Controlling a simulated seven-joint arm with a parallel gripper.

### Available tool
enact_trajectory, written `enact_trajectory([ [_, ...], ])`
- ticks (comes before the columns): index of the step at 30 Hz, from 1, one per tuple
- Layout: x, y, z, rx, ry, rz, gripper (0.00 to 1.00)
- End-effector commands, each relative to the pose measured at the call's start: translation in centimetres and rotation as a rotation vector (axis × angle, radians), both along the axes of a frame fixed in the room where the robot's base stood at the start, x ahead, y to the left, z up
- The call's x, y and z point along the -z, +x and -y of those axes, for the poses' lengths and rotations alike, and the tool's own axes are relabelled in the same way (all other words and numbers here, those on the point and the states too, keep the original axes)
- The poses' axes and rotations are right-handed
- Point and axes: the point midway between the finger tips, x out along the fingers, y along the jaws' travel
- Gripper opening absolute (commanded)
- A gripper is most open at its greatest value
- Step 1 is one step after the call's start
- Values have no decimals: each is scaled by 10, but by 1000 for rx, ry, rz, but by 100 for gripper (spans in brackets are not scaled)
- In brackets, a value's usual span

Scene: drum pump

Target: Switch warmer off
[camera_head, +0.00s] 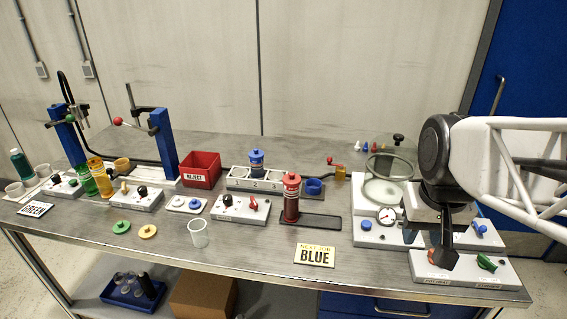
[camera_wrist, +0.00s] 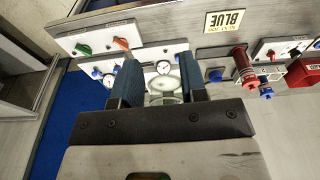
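My gripper (camera_head: 442,255) points down at the right front of the bench. In the wrist view my gripper (camera_wrist: 157,66) has its two blue fingers apart with nothing between them. I cannot tell which control is labelled as the warmer. One front-right box (camera_head: 465,278) has a green knob (camera_head: 486,263) and a red knob (camera_wrist: 120,43), which is partly hidden behind the finger in the head view. Another box (camera_head: 240,215) beside the red pump (camera_head: 291,195) has a red switch (camera_head: 253,203) and a black knob (camera_head: 228,200). A third box (camera_head: 135,202) has a black knob (camera_head: 142,191).
A glass chamber (camera_head: 390,165) with a gauge (camera_head: 387,216) stands behind my gripper. A red reject bin (camera_head: 200,169) and blue pump (camera_head: 257,161) stand mid-bench. A clear cup (camera_head: 198,233) and "BLUE" sign (camera_head: 314,255) are near the front edge.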

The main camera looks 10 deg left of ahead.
Motion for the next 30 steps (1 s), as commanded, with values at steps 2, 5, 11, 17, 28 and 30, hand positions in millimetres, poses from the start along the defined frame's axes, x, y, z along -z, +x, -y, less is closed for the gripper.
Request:
enact_trajectory([
  [2,-3,17,-6,-11,-2,-18,39],
  [5,-7,35,-13,-23,-6,-39,39],
  [11,-12,74,-29,-47,-13,-81,39],
  [17,-14,112,-48,-68,-23,-121,39],
  [28,-6,182,-89,-110,-44,-196,39],
  [30,-4,195,-97,-117,-49,-210,39],
])
